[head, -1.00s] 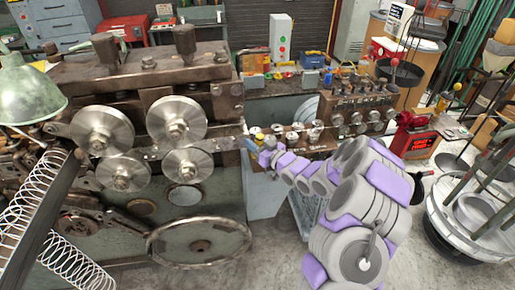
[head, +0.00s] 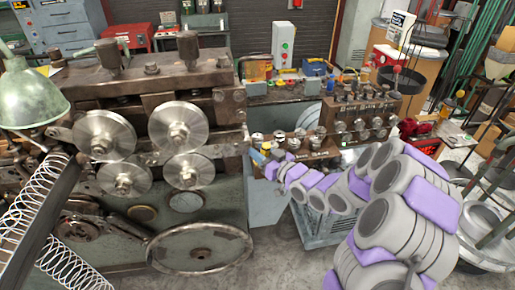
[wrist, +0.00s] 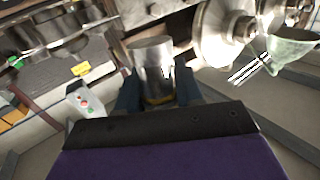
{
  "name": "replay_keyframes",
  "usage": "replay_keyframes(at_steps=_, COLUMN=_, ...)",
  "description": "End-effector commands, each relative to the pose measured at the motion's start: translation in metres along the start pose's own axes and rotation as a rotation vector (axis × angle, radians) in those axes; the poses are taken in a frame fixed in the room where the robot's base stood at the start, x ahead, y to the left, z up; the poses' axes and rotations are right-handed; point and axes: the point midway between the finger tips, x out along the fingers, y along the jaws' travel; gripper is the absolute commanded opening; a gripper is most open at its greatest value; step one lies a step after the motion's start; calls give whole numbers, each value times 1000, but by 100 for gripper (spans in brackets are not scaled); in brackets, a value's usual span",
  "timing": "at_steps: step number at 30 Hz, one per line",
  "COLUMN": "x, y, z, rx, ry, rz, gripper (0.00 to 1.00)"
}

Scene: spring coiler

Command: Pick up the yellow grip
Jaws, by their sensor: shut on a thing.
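My gripper (wrist: 157,94) has dark blue fingers, seen in the wrist view on both sides of a grey metal cylinder. A strip of yellow, the yellow grip (wrist: 160,101), shows between the fingers at the cylinder's lower end, and the fingers are shut on it. The rest of the grip is hidden by the fingers and the dark wrist plate. In the head view my gripper (head: 266,164) is small, beside the big machine's right end, with a bit of yellow (head: 257,157) at its tip.
The big roller machine (head: 180,130) fills the left. A bench with several round knobs (head: 345,138) lies behind my gripper. A white switch box (head: 284,48) stands at the back. A lamp (head: 30,95) and coiled springs are far left.

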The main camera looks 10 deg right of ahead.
Motion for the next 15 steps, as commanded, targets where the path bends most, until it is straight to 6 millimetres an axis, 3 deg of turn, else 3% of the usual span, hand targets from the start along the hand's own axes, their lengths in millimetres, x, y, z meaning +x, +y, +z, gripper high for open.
replay_keyframes(at_steps=9, x=-44, y=-26, z=-2, rx=-1, ry=-1, rz=3, gripper=0)
replay_keyframes(at_steps=15, x=-59, y=-34, z=-1, rx=-2, ry=1, rz=5, gripper=0)
